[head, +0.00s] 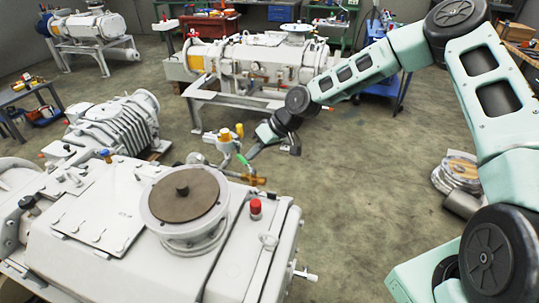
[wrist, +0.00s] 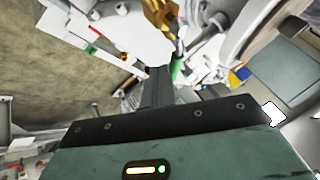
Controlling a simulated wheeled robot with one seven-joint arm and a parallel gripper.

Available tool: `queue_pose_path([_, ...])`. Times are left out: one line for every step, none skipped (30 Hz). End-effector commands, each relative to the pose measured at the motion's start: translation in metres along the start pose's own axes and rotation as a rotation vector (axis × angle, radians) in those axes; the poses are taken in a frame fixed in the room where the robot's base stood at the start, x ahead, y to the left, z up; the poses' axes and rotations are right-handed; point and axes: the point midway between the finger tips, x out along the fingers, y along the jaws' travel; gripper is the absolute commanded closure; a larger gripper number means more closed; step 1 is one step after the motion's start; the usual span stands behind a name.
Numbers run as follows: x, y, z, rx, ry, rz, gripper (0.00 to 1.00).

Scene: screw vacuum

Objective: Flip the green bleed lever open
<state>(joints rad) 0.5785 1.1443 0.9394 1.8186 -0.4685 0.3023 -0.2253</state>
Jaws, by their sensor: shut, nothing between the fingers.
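The green bleed lever (head: 243,158) is a small green bar on a pipe fitting with yellow and orange parts, beyond the near pump's far edge in the head view. In the wrist view the lever (wrist: 176,70) shows as a short green piece just right of my fingertips, below a brass-coloured part (wrist: 162,16). My gripper (head: 251,153) reaches down to the left beside the lever. In the wrist view my gripper (wrist: 158,74) is shut and empty, its dark fingers together. I cannot tell whether they touch the lever.
A large pale pump housing with a round brown-topped flange (head: 183,194) and a red cap (head: 255,207) fills the near left. A ribbed grey unit (head: 113,125) stands left of the fitting. Another pump on a stand (head: 253,65) is behind.

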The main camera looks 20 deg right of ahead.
Motion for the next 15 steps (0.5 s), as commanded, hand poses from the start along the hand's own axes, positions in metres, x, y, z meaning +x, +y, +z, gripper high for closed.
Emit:
queue_pose_path([0.003,-0.001,-0.002,-0.030,-0.018,-0.024,1.00])
queue_pose_path([0.004,-0.002,-0.003,-0.052,-0.030,-0.037,1.00])
queue_pose_path([0.006,-0.003,-0.004,-0.081,-0.046,-0.054,1.00])
queue_pose_path([0.007,-0.004,-0.004,-0.102,-0.059,-0.068,1.00])
queue_pose_path([0.008,-0.005,-0.005,-0.123,-0.071,-0.080,1.00])
queue_pose_path([0.009,-0.006,-0.005,-0.151,-0.087,-0.097,1.00])
queue_pose_path([0.011,-0.007,-0.006,-0.172,-0.099,-0.109,1.00])
queue_pose_path([0.012,-0.008,-0.006,-0.192,-0.111,-0.121,1.00])
queue_pose_path([0.013,-0.009,-0.007,-0.218,-0.125,-0.136,1.00])
queue_pose_path([0.014,-0.010,-0.007,-0.236,-0.136,-0.148,1.00])
queue_pose_path([0.014,-0.011,-0.008,-0.254,-0.145,-0.158,1.00])
queue_pose_path([0.015,-0.012,-0.008,-0.276,-0.158,-0.171,1.00])
queue_pose_path([0.016,-0.013,-0.008,-0.292,-0.169,-0.181,1.00])
queue_pose_path([0.016,-0.013,-0.008,-0.308,-0.177,-0.190,1.00])
queue_pose_path([0.017,-0.015,-0.009,-0.327,-0.189,-0.202,1.00])
